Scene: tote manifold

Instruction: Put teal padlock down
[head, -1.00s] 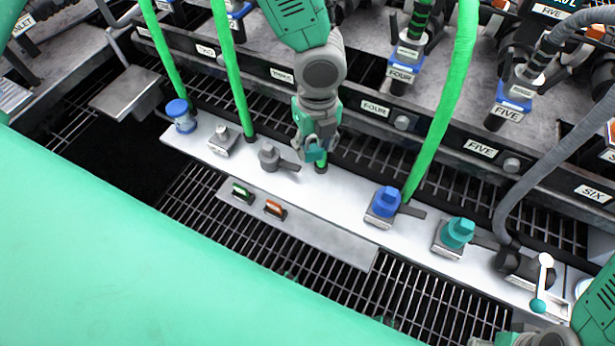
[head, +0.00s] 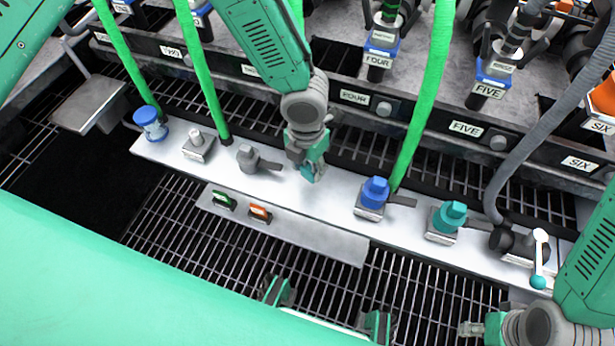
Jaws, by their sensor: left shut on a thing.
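My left gripper (head: 312,172) is low over the white panel (head: 335,208), between the grey valve and the blue knob. It is shut on a teal thing, taken to be the teal padlock (head: 316,160). The padlock is mostly hidden by the fingers and hard to tell from their similar colour. I cannot tell whether it touches the panel. My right gripper (head: 470,328) is at the lower right, in front of the panel over the grating. Its fingers are too small and partly hidden to judge.
Green hoses (head: 418,110) rise behind. A lower plate bears green and orange switches (head: 260,213).

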